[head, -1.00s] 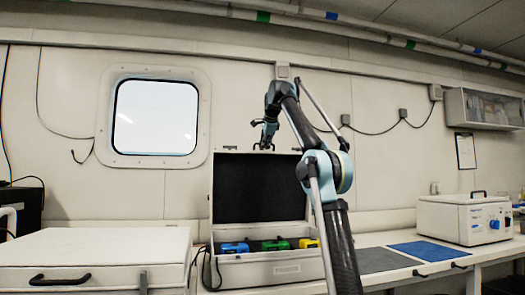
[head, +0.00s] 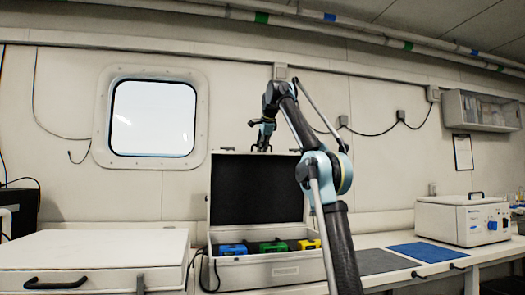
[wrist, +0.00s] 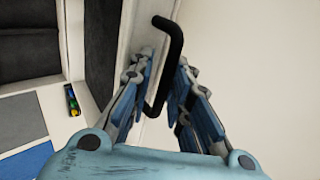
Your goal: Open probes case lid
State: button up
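The probes case (head: 285,271) stands on the bench with its lid (head: 223,190) raised about upright, showing a dark lining. A blue probe (head: 232,248), a green probe (head: 272,246) and a yellow probe (head: 309,244) sit in its base. My gripper (head: 262,150) is at the lid's top edge. In the wrist view my gripper (wrist: 164,72) is open, its fingers on either side of the black lid handle (wrist: 174,40), with gaps showing. Whether a finger touches the handle I cannot tell. The lid's pale edge (wrist: 138,28) runs beside the handle.
A white closed chest (head: 95,246) with a black handle stands left of the case. A grey mat (head: 385,261) and a blue mat (head: 427,251) lie on the bench to the right. A white instrument box (head: 450,222) stands beyond them. A window (head: 153,118) is in the wall behind.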

jog(key=v, duration=0.7)
jog(key=shift+d, duration=0.1)
